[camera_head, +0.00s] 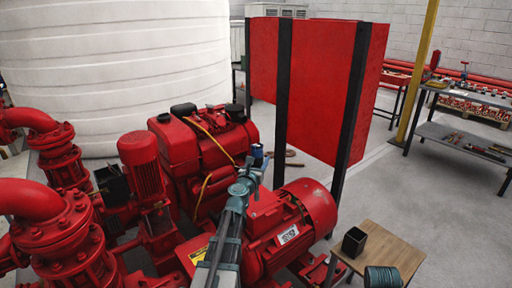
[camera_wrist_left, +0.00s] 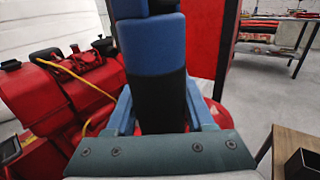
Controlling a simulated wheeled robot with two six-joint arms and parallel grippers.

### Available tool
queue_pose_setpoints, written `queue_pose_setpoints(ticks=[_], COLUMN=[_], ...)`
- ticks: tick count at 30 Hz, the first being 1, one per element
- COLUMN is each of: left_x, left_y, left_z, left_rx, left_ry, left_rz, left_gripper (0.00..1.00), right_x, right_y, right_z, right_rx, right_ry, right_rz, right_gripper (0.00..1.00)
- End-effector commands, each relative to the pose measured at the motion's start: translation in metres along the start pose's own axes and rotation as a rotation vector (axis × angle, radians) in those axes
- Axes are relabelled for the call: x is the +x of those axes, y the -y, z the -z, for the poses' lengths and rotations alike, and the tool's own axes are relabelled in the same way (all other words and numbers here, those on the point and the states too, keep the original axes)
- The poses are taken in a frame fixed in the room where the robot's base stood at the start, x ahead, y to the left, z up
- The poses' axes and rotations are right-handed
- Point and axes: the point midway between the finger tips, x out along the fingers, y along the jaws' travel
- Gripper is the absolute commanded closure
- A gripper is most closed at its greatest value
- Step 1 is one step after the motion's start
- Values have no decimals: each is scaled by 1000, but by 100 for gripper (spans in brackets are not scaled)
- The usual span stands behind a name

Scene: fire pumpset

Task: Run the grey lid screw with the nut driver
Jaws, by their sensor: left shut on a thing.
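My left gripper (camera_head: 251,172) reaches over the red motor and is shut on the nut driver (camera_head: 258,154). In the left wrist view the nut driver (camera_wrist_left: 153,55) has a thick blue handle with a black lower part. It stands between the two blue fingers of my left gripper (camera_wrist_left: 160,112). The driver's working end is not visible in either view. I cannot make out the grey lid or its screw.
The red motor (camera_head: 305,207) lies below and right of the gripper, with the red engine (camera_head: 185,150) to the left. A tall red panel (camera_head: 310,85) on black posts stands behind.

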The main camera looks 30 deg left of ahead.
Motion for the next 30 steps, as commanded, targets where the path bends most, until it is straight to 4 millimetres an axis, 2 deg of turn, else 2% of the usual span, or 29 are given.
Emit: queue_pose_setpoints(ticks=[1,4,17,23,30], left_x=[-2,-3,-3,-3,-3], left_y=[-6,-11,-12,-12,-12], left_z=[-7,-9,-7,2,23], left_rx=[0,0,0,0,0], left_ry=[0,0,0,0,0], left_rz=[-8,-14,-15,-15,-15], left_gripper=[100,100,100,100,100], right_x=[-7,-9,-7,2,23], right_y=[-1,-1,0,0,2], right_z=[0,-1,0,0,1], right_rx=[0,1,0,0,0], right_ry=[0,0,0,0,0], right_rz=[0,1,1,1,1], right_gripper=[100,100,100,100,100])
